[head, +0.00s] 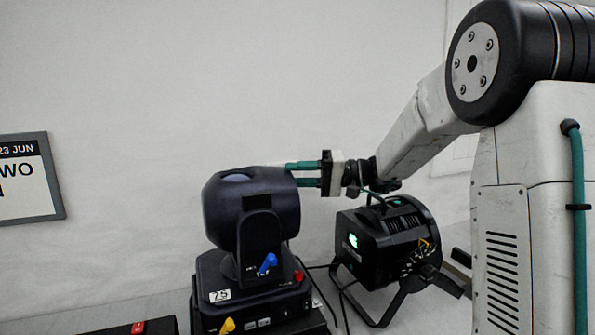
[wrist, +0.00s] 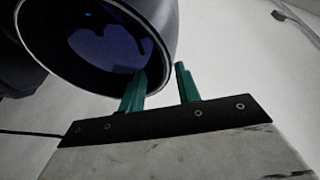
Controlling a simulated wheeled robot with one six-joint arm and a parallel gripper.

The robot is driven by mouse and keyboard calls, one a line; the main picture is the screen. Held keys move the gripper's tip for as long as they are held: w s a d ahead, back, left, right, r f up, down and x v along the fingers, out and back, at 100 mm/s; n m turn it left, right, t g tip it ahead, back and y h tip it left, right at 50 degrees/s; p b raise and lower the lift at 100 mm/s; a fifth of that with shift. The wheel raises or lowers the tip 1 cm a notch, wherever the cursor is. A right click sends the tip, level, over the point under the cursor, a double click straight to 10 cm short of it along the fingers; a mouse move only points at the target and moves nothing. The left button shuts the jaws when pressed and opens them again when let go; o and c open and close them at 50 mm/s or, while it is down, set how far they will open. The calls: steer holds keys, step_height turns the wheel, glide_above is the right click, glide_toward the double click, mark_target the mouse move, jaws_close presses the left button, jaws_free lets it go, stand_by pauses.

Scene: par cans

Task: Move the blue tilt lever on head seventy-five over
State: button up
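Head seventy-five (head: 252,215) is a black moving-head light with a white "75" label (head: 220,296) on its base. Its blue tilt lever (head: 267,263) sits low on the near yoke arm and slants up to the right. My gripper (head: 290,174) is at the upper right of the lamp head, well above the lever. The lever is not visible there.
A yellow lever (head: 227,325) and a red knob (head: 299,276) are on the same base. A second black lamp (head: 388,242) with cables stands on the right, under my arm. A framed sign (head: 28,180) hangs on the left wall. Space left of the head is clear.

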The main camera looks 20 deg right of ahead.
steer(key=shift+r, duration=0.2)
steer(key=v, duration=0.7)
steer(key=shift+s+d, duration=0.2)
steer(key=shift+d, duration=0.15)
steer(key=s+a+f+m+g+h, duration=0.2)
steer(key=s+a+f+g+h, duration=0.1)
steer(key=s+f, duration=0.25)
steer(key=s+a+f+m+g+h, duration=0.2)
steer(key=s+f+g+h, duration=0.15)
steer(key=s, duration=0.35)
steer(key=s+f+n+t+h, duration=0.1)
steer(key=s+h, duration=0.4)
steer(key=s, duration=0.6)
steer(key=s+a+f+n+h, duration=0.1)
steer(key=s+h, duration=0.4)
steer(key=s, duration=0.5)
steer(key=shift+s+a+f+n+t, duration=0.2)
steer(key=shift+s+a+n+t, duration=0.2)
steer(key=shift+n, duration=0.3)
